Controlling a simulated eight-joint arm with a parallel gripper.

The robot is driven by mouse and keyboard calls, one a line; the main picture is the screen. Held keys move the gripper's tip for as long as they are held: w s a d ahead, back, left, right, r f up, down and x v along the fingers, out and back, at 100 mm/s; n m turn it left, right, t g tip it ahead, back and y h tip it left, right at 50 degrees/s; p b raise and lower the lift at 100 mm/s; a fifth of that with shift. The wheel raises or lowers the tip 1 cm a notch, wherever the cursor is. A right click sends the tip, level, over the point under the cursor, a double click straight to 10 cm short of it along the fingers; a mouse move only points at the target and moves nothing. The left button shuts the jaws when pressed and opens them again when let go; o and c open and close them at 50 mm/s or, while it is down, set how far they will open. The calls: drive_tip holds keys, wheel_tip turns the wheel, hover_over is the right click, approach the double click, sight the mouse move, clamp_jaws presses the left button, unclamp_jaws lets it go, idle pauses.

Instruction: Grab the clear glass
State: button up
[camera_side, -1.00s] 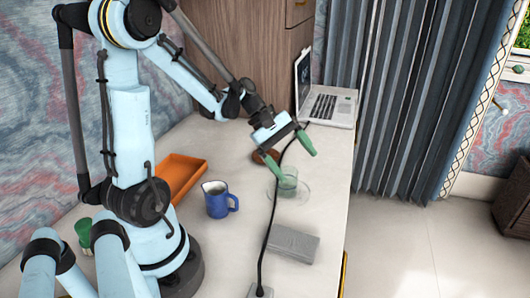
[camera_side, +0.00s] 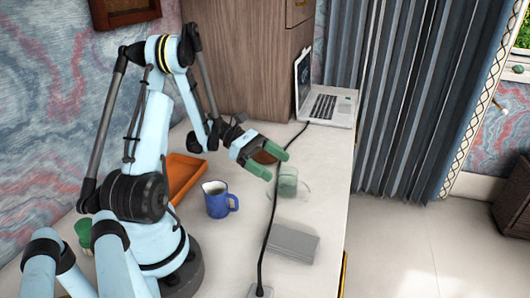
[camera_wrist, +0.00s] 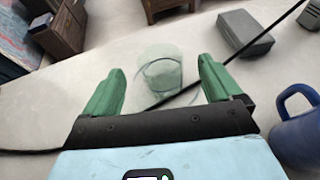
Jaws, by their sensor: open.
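The clear glass (camera_side: 287,181) stands upright on the desk, greenish and see-through, on what looks like a clear saucer (camera_side: 304,193). My gripper (camera_side: 277,165) is open, with green fingers, low over the desk just left of the glass. In the wrist view the glass (camera_wrist: 161,76) shows ahead, between the two fingers of my gripper (camera_wrist: 160,82) and a little beyond their tips. It does not look held. How far it is from the fingertips is hard to tell.
A blue jug (camera_side: 217,200) stands left of the glass, near an orange tray (camera_side: 184,174). A grey box (camera_side: 292,243) lies in front of the glass. A black cable (camera_side: 269,225) crosses the desk.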

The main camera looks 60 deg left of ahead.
sight(296, 179)
drive_tip(key=x, duration=0.5)
drive_tip(key=c, duration=1.1)
